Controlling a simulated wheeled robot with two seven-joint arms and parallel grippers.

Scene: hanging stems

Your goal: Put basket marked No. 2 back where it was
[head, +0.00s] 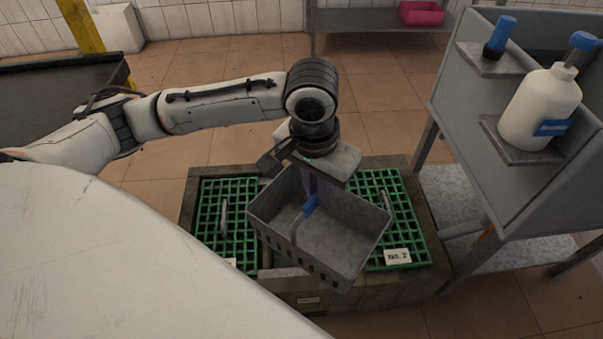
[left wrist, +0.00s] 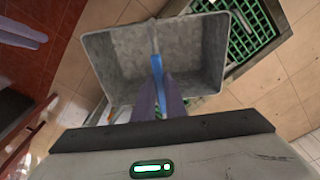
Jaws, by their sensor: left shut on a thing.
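My left gripper (head: 309,196) is shut on the blue grip of a grey, open-topped basket's handle. The grey basket (head: 340,235) hangs tilted above a low stone-like trough and looks empty. It also fills the upper middle of the left wrist view (left wrist: 125,70), with the blue grip (left wrist: 157,64) between my fingers. No number shows on the basket. A green grid (head: 415,225) with a white tag reading "NO. 2" (head: 397,257) lies in the trough's right part. My right gripper is not in view.
A grey stand at right carries a white bottle (head: 540,105) and a blue-topped item (head: 499,36). A pink tub (head: 421,13) sits on the back shelf.

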